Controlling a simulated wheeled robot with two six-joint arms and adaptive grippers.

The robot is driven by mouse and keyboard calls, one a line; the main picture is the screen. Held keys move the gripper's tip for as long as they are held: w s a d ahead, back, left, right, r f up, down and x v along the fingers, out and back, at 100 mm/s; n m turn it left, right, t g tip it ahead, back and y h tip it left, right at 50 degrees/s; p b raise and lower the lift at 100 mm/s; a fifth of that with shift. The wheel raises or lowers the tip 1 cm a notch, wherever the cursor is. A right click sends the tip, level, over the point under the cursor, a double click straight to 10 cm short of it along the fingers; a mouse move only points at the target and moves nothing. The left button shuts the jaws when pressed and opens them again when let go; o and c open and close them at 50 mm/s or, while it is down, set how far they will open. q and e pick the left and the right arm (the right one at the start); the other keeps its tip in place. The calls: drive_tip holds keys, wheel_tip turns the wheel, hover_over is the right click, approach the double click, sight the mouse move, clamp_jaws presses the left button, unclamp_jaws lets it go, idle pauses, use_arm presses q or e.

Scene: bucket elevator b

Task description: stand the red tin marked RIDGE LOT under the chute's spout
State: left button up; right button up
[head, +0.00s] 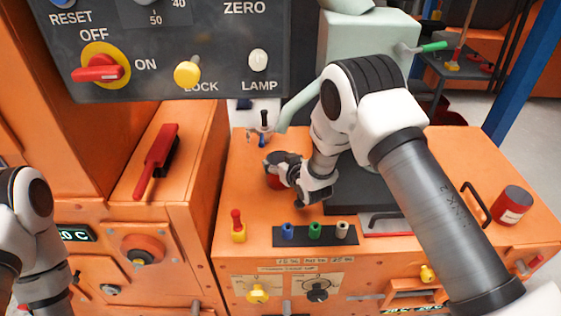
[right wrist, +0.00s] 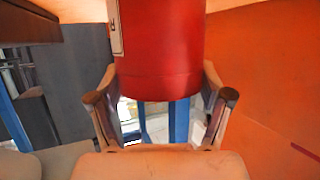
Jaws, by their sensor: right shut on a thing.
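My right gripper (head: 274,167) is over the orange bench top, shut on a red tin (head: 275,182). In the right wrist view the tin (right wrist: 160,50) stands between the two fingers of the gripper (right wrist: 160,92), with the edge of a pale label at its left. Its marking cannot be read, and in the head view the gripper hides most of it. The pale green chute (head: 298,106) slopes down behind my right arm; its spout end is just above and beyond the gripper. I cannot tell whether the tin touches the bench. My left gripper is out of view.
Another dark-topped red tin (head: 511,207) with a pale label stands at the bench's right. A black rack (head: 315,235) with coloured plugs lies at the front. A red-handled brush (head: 157,160) lies on the left cabinet. A control panel (head: 165,50) overhangs the upper left.

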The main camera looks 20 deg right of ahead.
drive_tip(key=o, duration=1.4)
drive_tip(key=shift+o, duration=0.2)
drive_tip(key=shift+s+r, duration=0.15)
drive_tip(key=p+v, duration=0.2)
drive_tip(key=v, duration=0.9)
drive_tip(key=shift+s+r, duration=0.2)
drive_tip(key=shift+s, duration=0.05)
drive_tip(key=shift+d, duration=0.1)
